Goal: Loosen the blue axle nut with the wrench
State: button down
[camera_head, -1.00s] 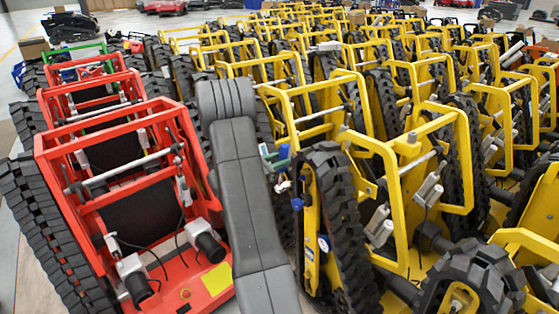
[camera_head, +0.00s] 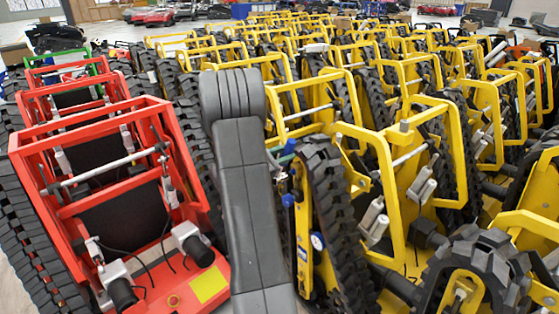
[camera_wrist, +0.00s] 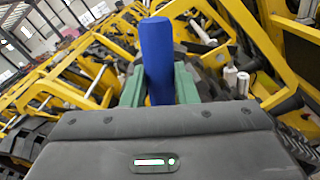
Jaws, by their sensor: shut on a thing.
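My gripper (camera_wrist: 159,84) has green fingers and is shut on a blue cylindrical bar (camera_wrist: 156,60), which looks like the wrench's handle. The bar stands upright between the fingers in the wrist view; the rest of the wrench is hidden. In the head view my grey arm hides most of the gripper, and a little green and blue (camera_head: 288,147) shows at its right edge. A small blue round part, seemingly the axle nut (camera_head: 288,200), sits on the side of the nearest yellow carrier (camera_head: 304,235), below the gripper. I cannot tell whether the wrench touches it.
A red tracked carrier (camera_head: 80,205) stands close on the left of my arm. Yellow carriers with tall frames crowd the right and back. The black track (camera_head: 340,220) is just right of the nut. Little free room shows around the arm.

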jog(key=s+d+f+m+b, duration=0.5)
jog(key=s+f+m+b, duration=0.2)
jog(key=b, duration=1.8)
jog(key=shift+f+m, duration=0.5)
jog(key=shift+m, duration=0.4)
jog(key=shift+w+d+r+b, duration=0.1)
jog(key=shift+w+d+b, duration=0.1)
jog(key=shift+d+b, duration=0.2)
jog(key=shift+b, duration=0.4)
jog(key=shift+w+d+b, duration=0.25)
jog(key=shift+d+b, duration=0.05)
jog(key=shift+b, duration=0.4)
dwell(1.0)
jog(key=shift+w+d, duration=0.15)
jog(key=shift+d, duration=0.1)
